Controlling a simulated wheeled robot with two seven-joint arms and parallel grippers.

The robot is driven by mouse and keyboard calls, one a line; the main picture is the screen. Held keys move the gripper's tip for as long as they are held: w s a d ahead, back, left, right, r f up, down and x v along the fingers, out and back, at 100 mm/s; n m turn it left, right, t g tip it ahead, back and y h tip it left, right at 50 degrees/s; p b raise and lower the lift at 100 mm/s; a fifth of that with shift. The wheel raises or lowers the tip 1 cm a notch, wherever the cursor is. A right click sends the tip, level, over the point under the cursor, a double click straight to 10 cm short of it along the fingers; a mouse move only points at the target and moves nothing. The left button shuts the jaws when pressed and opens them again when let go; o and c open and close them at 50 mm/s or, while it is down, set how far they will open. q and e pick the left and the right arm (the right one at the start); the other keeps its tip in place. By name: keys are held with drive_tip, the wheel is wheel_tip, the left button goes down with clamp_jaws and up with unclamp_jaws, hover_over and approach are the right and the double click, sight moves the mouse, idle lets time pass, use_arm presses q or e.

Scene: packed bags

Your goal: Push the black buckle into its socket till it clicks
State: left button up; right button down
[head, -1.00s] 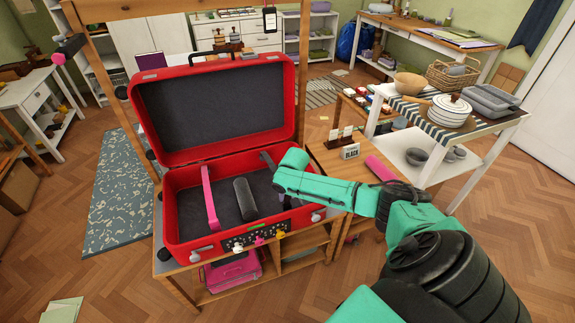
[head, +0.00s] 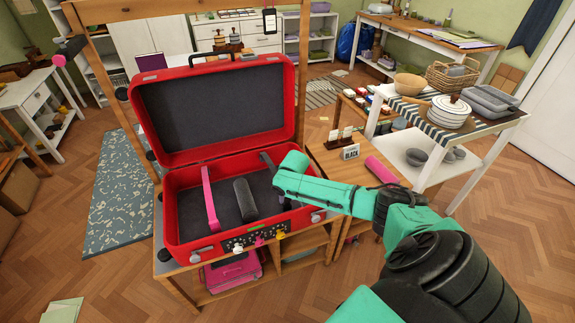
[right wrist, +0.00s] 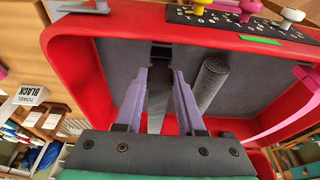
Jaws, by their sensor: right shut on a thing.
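A red suitcase (head: 180,228) with a dark grey lining stands open on a wooden bench. In the right wrist view the lilac fingers of my right gripper (right wrist: 161,78) are closed in on a black buckle part (right wrist: 160,57) near the case's wall. A dark strap (right wrist: 156,117) runs back between the fingers; its upper part shows in the head view (head: 267,161). I cannot tell the buckle from its socket here, or whether they are joined. My left gripper is out of view.
A pink strap (head: 209,198) and a dark grey roll (head: 245,200) lie inside the case to the left of my gripper. Coloured knobs line its front panel. A card reading BLACK (head: 350,152) and a pink roll (head: 381,169) are on the table at right.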

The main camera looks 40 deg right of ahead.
drive_tip(key=shift+f+b, duration=0.55)
drive_tip(key=shift+f, duration=0.55)
drive_tip(key=shift+c, duration=2.2)
unclamp_jaws()
drive_tip(key=p+v, duration=0.2)
drive_tip(key=v, duration=1.2)
drive_tip(key=shift+r, duration=0.35)
drive_tip(key=shift+a, duration=0.1)
